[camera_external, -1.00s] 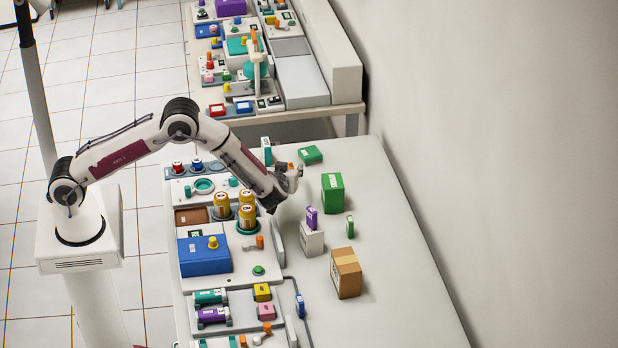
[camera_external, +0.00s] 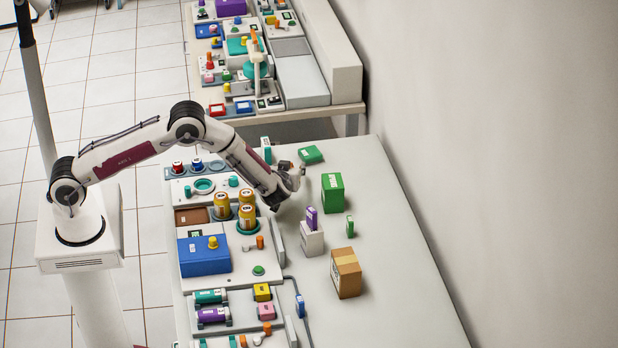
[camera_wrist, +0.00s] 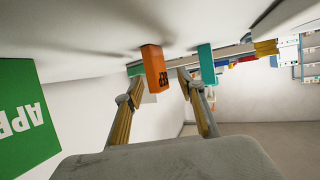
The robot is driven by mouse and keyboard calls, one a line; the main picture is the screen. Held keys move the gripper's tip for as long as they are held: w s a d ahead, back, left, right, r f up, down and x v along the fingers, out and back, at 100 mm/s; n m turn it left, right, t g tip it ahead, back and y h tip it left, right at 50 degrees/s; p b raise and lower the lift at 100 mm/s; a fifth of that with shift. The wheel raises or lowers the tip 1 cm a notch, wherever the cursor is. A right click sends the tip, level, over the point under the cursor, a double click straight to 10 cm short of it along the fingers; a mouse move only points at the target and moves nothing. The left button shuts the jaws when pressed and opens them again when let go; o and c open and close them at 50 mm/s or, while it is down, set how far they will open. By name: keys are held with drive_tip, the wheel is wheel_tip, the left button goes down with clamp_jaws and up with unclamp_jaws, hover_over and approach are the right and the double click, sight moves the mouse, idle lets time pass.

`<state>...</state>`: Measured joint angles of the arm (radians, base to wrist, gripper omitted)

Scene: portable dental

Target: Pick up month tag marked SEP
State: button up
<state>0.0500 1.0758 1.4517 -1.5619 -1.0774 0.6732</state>
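The orange month tag marked SEP (camera_wrist: 155,68) stands at the tips of my gripper in the wrist view, with its dark lettering on the side facing right. My gripper (camera_wrist: 160,82) is open, one finger on each side of the tag, and the left finger is closer to it. I cannot tell whether that finger touches it. A gap shows between the tag and the right finger. In the external view my gripper (camera_external: 297,174) is low over the white table (camera_external: 400,265), and the tag is mostly hidden there.
A teal block (camera_wrist: 207,64) stands just right of the right finger. A large green box (camera_external: 333,193) and a flat green box (camera_external: 310,154) are near my gripper. A cardboard box (camera_external: 346,273) is farther off.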

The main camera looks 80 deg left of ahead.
clamp_jaws()
drive_tip(key=shift+r, duration=0.15)
idle(0.4)
drive_tip(key=shift+r, duration=4.85)
